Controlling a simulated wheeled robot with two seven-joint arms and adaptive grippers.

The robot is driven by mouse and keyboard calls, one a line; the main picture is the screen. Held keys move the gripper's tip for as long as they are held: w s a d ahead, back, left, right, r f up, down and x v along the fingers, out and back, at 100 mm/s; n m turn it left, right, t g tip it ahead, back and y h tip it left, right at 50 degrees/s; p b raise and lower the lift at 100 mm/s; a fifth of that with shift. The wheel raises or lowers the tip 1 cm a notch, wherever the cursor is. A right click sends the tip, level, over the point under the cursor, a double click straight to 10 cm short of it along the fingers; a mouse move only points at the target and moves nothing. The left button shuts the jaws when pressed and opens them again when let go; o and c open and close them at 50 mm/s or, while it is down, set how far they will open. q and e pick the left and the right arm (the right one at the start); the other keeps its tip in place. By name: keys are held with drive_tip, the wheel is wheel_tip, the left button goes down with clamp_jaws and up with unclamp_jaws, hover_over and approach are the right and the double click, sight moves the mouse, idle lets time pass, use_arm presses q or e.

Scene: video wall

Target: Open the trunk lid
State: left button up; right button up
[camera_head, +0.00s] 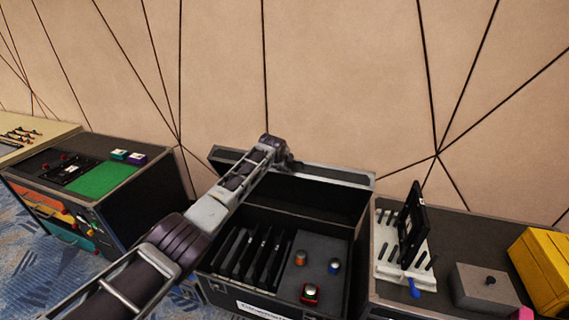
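The trunk (340,243) is a black case with a pale metal rim, standing in the middle in front of the wall. Its lid (345,178) is raised at the back, with its pale edge up and the dark interior exposed. My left arm comes in from the lower left and crosses over the trunk. My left gripper (288,160) is at the upper edge of the lid, left of its middle. Its fingers are small and partly hidden by the arm, so I cannot tell whether they touch the lid or are open.
Inside the trunk are several black panels (250,258) and a grey insert with small knobs (303,257). On the right, a dark case top bears a white slotted rack (395,265), a grey box (484,287) and a yellow case (541,270). A cabinet (143,190) stands left.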

use_arm(q)
drive_tip(key=shift+s+r, duration=0.1)
drive_tip(key=shift+s, duration=0.05)
drive_tip(key=v, duration=1.1)
drive_tip(key=shift+r, duration=0.3)
idle(0.8)
drive_tip(key=shift+a, duration=0.1)
